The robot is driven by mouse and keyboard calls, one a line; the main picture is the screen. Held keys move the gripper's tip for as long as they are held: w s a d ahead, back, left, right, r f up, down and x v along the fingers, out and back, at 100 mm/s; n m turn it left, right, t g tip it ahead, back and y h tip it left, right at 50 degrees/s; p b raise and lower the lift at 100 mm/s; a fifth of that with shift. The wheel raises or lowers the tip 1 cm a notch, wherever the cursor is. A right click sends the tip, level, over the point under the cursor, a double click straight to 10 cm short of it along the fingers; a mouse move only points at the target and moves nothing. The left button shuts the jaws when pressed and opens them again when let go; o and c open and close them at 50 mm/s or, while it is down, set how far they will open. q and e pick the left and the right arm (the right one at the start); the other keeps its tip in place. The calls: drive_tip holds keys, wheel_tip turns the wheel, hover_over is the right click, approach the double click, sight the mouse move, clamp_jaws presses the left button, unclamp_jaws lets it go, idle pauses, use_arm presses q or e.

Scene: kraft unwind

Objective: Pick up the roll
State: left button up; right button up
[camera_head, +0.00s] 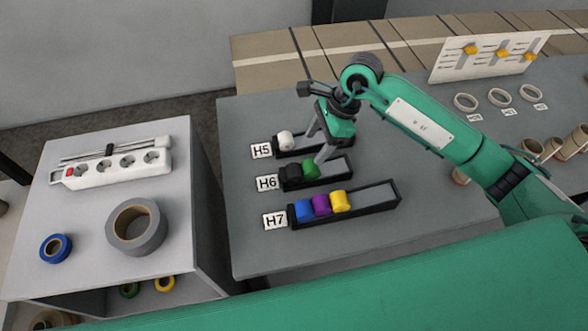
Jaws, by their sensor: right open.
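My right gripper (314,148), on the green arm from the right, points down over the labelled trays. Its two fingers are apart, with nothing visible between them. The fingertips are near the H5 and H6 trays, by the green roll (310,167); whether they touch anything is unclear. The H6 tray (335,169) also holds a black roll (291,173). The H5 tray (312,140) holds a white roll (286,140). The H7 tray (375,198) holds blue (304,210), purple (321,205) and yellow (341,201) rolls. My left gripper is not in view.
A grey tape roll (136,227), a blue tape roll (56,248) and a power strip (118,167) lie on the left cabinet. White rings (501,97) and brown cardboard cores (574,141) are at right. A white panel (490,58) stands behind.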

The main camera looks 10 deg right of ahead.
sight(296, 168)
drive_tip(key=p+x, duration=0.1)
drive_tip(key=x, duration=0.4)
drive_tip(key=shift+a+f, duration=0.2)
drive_tip(key=shift+f, duration=0.1)
drive_tip(key=shift+a+f+p, duration=0.2)
drive_tip(key=shift+a+p, duration=0.05)
drive_tip(key=shift+p, duration=0.2)
drive_tip(key=p+x, duration=0.1)
drive_tip(key=x, duration=0.1)
drive_tip(key=p+x, duration=0.1)
drive_tip(key=x, duration=0.1)
drive_tip(key=shift+w+a, duration=0.15)
drive_tip(key=shift+a, duration=0.1)
drive_tip(key=shift+f, duration=0.25)
drive_tip(key=c, duration=1)
drive_tip(key=shift+r, duration=0.1)
drive_tip(key=shift+c, duration=0.2)
